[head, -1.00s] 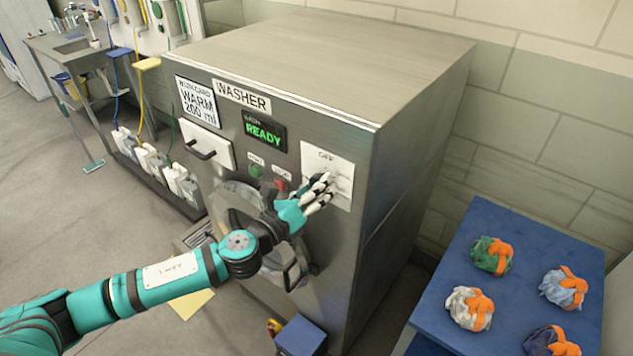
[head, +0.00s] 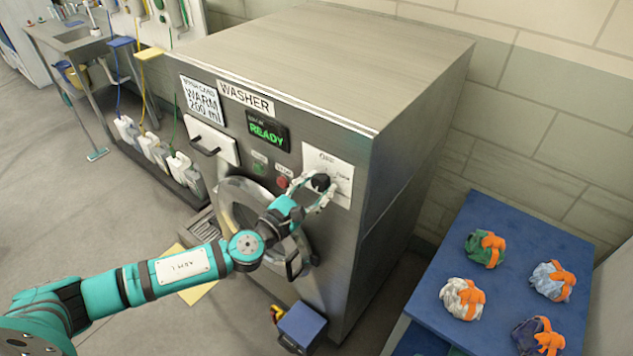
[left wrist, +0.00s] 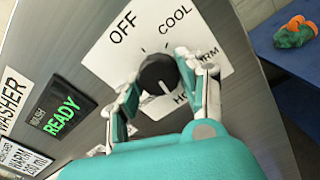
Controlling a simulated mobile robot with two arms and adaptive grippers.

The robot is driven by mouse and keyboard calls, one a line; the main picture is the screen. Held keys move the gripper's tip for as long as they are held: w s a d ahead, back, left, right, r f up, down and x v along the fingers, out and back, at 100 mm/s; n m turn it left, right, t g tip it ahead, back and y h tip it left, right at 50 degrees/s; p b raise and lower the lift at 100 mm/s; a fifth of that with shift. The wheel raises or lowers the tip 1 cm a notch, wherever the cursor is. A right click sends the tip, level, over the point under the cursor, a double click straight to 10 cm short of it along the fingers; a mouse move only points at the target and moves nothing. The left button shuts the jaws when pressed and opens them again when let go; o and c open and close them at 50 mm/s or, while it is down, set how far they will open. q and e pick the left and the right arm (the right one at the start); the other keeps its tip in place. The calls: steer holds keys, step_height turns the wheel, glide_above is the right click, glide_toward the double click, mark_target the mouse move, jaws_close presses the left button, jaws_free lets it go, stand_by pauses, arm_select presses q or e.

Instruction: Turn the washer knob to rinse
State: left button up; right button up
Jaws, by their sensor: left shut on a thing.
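The washer (head: 300,95) is a large grey metal machine with a green READY display (head: 268,132). Its black round knob (head: 320,182) sits on a white dial plate (head: 342,170) at the right of the front panel. In the left wrist view the knob (left wrist: 158,73) is ringed by labels OFF, COOL, WARM and a partly hidden HOT; no rinse label is readable. My left gripper (left wrist: 160,85) has a finger on each side of the knob and is shut on it. The fingers hide the lower part of the dial. My right gripper is not in view.
A small blue box (head: 302,325) lies on the floor. White jugs (head: 155,148) stand at the left.

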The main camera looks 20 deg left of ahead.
arm_select(q)
steer(key=m, duration=0.4)
steer(key=shift+f+m, duration=0.1)
steer(key=shift+m, duration=0.2)
steer(key=m, duration=0.5)
steer(key=shift+a, duration=0.1)
steer(key=shift+m, duration=0.3)
steer(key=o, duration=1.1)
steer(key=shift+o, duration=0.2)
steer(key=shift+s+a, duration=0.1)
steer(key=shift+s, duration=0.15)
steer(key=v, duration=1.1)
steer(key=shift+s, duration=0.2)
steer(key=shift+a, duration=0.1)
